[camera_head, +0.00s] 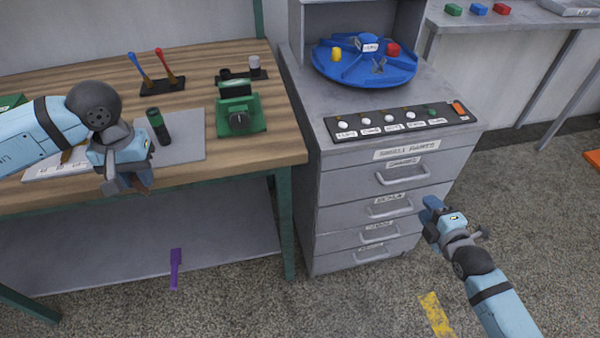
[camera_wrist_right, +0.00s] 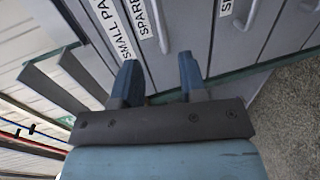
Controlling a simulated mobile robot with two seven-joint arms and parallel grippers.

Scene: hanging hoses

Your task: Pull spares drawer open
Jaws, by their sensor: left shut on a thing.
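The spares drawer (camera_head: 345,182) is the top drawer of the grey cabinet, under the "SMALL PARTS" label, and looks closed. Its bar handle (camera_head: 405,180) is clear of both grippers. The handle (camera_wrist_right: 163,32) also shows in the right wrist view, beyond the fingertips. My right gripper (camera_head: 430,209) is right of the cabinet front, lower than that handle. In the right wrist view my right gripper (camera_wrist_right: 158,68) has its fingers apart with nothing between them. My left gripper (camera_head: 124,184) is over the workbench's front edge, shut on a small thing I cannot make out.
Several lower drawers (camera_head: 340,240) look closed. A blue round tray (camera_head: 335,70) and a dark strip with knobs (camera_head: 400,124) are on the cabinet top. The wooden workbench (camera_head: 215,160) adjoins on the left. The floor (camera_head: 370,305) before the cabinet is clear.

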